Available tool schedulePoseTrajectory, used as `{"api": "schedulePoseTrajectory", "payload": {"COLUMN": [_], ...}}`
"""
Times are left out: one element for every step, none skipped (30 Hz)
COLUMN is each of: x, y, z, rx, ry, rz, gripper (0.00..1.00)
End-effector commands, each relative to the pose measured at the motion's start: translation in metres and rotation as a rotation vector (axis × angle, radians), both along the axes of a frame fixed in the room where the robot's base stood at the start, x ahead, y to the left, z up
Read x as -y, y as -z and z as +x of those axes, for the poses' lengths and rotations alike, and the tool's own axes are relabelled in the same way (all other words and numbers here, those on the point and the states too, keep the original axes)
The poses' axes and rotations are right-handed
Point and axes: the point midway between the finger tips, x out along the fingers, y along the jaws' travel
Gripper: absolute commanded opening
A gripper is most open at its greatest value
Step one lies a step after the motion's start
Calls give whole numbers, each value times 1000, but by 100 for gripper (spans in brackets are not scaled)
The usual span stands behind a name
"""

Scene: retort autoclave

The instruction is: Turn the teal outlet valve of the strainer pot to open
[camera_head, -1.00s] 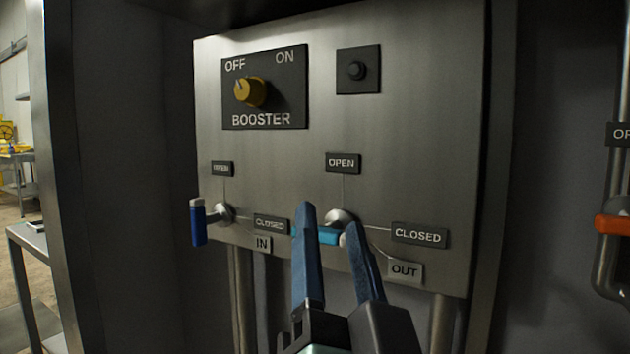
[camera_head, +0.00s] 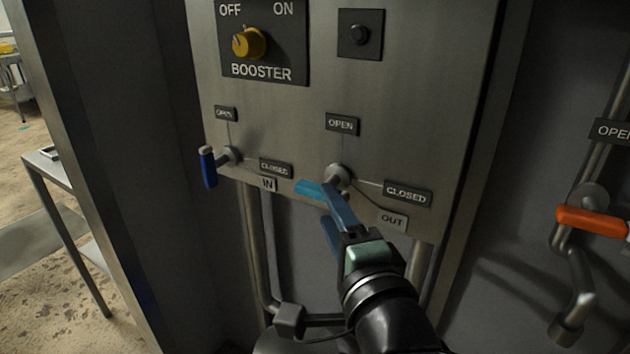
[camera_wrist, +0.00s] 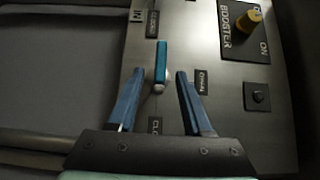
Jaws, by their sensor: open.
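The teal outlet valve handle (camera_head: 309,189) is on the steel panel, by the OUT label. Its grip points left in the head view, away from the CLOSED label (camera_head: 407,193) on its right; an OPEN label (camera_head: 342,124) is above. My gripper (camera_head: 327,203) is open at the handle, and its upper finger hides the lever's near end there. In the wrist view the teal handle (camera_wrist: 161,62) lies between the two spread fingers of my gripper (camera_wrist: 160,75), with visible gaps on both sides. I cannot see any contact.
A blue-handled IN valve (camera_head: 208,168) is left of the outlet valve, its grip hanging down. A yellow BOOSTER knob (camera_head: 248,43) and a black button (camera_head: 359,34) are above. An orange-handled valve (camera_head: 592,221) is at right. Pipes (camera_head: 258,235) run below the panel.

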Motion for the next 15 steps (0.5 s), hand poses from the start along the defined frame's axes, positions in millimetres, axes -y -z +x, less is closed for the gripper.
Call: {"api": "schedulePoseTrajectory", "payload": {"x": [-4,-6,-8,-10,-11,-13,-14,-15,-17,-18,-18,-19,-20,-20,-21], "y": [1,1,0,1,1,1,0,0,0,0,0,0,0,0,0], "z": [12,18,26,33,38,45,50,55,60,64,67,71,73,75,77], "rx": [1,2,2,2,1,1,2,1,1,1,1,1,2,1,1], "ry": [-3,-3,-2,-3,-3,-2,-1,-1,-2,-1,-1,0,0,0,0], "rz": [-1,-1,-1,-1,-2,-2,-1,-2,-2,-2,-2,-2,-1,-2,-2], "gripper": [50,50,50,50,50,50,50,50,50,50,50,50,50,50,50]}}
